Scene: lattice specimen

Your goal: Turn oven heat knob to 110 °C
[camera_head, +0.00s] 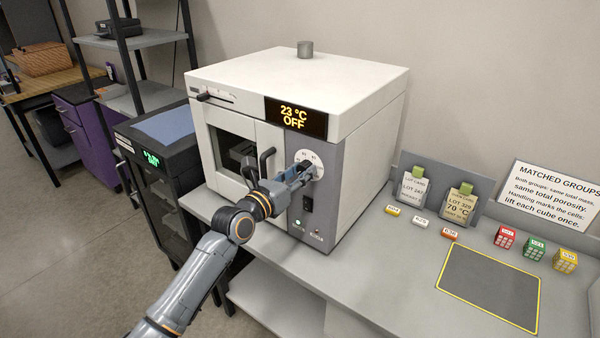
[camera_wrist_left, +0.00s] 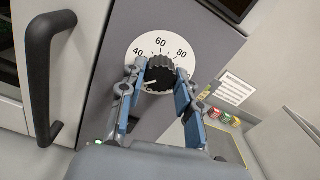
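The oven (camera_head: 235,118) stands on the counter with its display (camera_head: 296,117) reading "23 °C OFF". Its black ribbed heat knob (camera_wrist_left: 161,70) sits on a white round dial (camera_wrist_left: 150,46), where 40, 60 and 80 can be read. A white pointer mark on the knob points to the lower left, below 40. My left gripper (camera_wrist_left: 160,82) is at the knob, one finger on each side. The fingers are apart and look open; a small gap seems to show, though contact is hard to judge. In the head view my left gripper (camera_head: 299,173) hides part of the dial. My right gripper is not in view.
The oven door handle (camera_wrist_left: 45,75) stands out close to the left of my gripper. Below the dial are a black switch (camera_head: 308,203) and a green lamp (camera_head: 298,224). Coloured cubes (camera_head: 535,249) and a dark mat (camera_head: 489,288) lie on the counter at right.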

